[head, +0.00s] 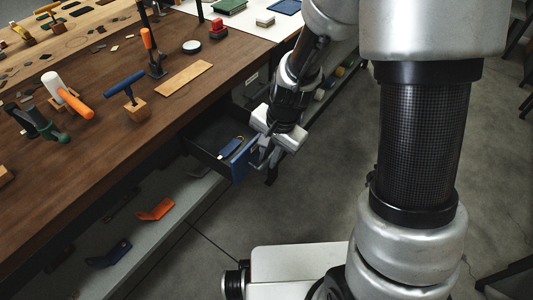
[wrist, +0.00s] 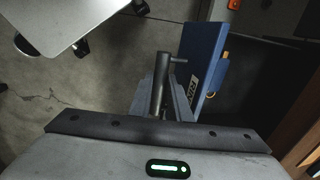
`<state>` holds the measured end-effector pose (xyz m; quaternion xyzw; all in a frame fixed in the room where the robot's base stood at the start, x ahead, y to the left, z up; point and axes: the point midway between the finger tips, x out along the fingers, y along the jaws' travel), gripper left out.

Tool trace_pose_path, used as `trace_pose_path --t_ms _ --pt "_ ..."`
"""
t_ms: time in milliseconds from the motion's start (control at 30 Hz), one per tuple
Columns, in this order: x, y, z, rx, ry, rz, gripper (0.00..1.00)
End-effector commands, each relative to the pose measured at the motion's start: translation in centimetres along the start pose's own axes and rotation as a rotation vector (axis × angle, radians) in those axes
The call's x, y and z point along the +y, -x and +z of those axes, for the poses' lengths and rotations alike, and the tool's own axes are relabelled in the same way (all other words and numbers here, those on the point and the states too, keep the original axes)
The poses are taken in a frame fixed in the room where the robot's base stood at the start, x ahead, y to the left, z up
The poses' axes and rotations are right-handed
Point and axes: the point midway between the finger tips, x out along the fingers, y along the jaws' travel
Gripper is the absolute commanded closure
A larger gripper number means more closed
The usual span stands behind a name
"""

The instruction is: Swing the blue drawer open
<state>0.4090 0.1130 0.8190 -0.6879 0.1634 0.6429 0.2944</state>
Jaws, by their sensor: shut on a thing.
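The blue drawer's front (head: 240,160) stands out from under the wooden bench, and its dark interior shows behind it, so the drawer is partly open. In the wrist view the blue front (wrist: 205,55) carries a white label. Its handle is a dark metal bar (wrist: 162,80) standing off the front. My gripper (head: 262,152) is at the outer face of the drawer front, shut on the handle. In the wrist view its fingers (wrist: 163,98) lie around the bar. A small blue item with a yellowish part (head: 233,145) lies in the drawer.
The wooden bench top (head: 110,135) above holds a white mallet (head: 55,86), a blue T-handled tool (head: 125,84) and other tools. A lower shelf (head: 150,235) holds an orange bracket (head: 156,209) and a blue one (head: 109,254). The grey floor (head: 310,205) in front of the drawer is clear.

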Motion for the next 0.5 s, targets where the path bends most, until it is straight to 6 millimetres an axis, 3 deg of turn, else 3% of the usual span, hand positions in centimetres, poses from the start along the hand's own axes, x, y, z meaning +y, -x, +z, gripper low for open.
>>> trace_pose_path --t_ms 367,400,500 --pt "0.11 0.03 0.01 0.000 0.000 0.000 1.00" --pt "0.10 0.03 0.01 0.000 0.000 0.000 0.78" --pt "0.09 0.03 0.01 0.000 0.000 0.000 0.75"
